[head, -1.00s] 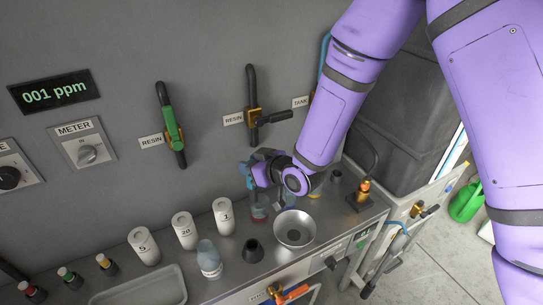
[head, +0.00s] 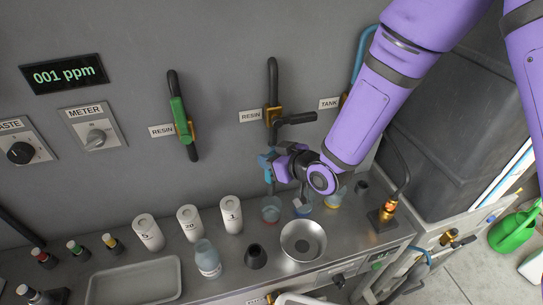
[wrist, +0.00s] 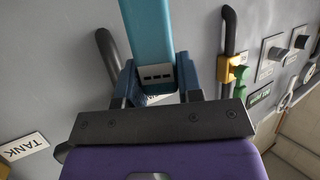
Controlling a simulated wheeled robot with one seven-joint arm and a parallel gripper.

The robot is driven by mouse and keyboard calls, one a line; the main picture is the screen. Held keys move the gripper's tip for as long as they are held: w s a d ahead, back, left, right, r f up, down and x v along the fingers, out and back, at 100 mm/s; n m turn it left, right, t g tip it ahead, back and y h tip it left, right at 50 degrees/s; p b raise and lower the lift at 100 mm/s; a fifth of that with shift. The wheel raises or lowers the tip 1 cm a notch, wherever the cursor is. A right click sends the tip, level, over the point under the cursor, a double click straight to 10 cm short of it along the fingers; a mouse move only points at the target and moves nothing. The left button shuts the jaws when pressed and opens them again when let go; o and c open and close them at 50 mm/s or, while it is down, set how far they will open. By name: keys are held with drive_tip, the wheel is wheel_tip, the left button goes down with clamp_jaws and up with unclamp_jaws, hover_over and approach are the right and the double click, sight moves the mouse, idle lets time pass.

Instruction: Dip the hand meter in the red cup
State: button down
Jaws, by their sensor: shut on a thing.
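My gripper (head: 277,165) is shut on the blue hand meter (head: 265,163) and holds it above the back of the counter. In the wrist view the meter is a light blue bar (wrist: 150,35) between the two dark blue fingers (wrist: 158,85). A thin dark lower part of the meter points down in the head view. The red cup (head: 270,212), a small clear cup with a reddish tint, stands on the counter just below the meter. The meter's tip appears above the cup's rim; the exact gap is hard to tell.
A blue-tinted cup (head: 302,207) and a yellow-tinted cup (head: 333,200) stand right of the red cup. White bottles (head: 231,214), a dark cone (head: 255,257) and a metal bowl (head: 303,241) are nearby. The wall display (head: 66,74) reads 001 ppm. A black-handled resin valve (head: 273,115) juts out behind.

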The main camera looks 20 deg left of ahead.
sight(274, 187)
drive_tip(key=shift+f, duration=5.5)
drive_tip(key=shift+r, duration=5)
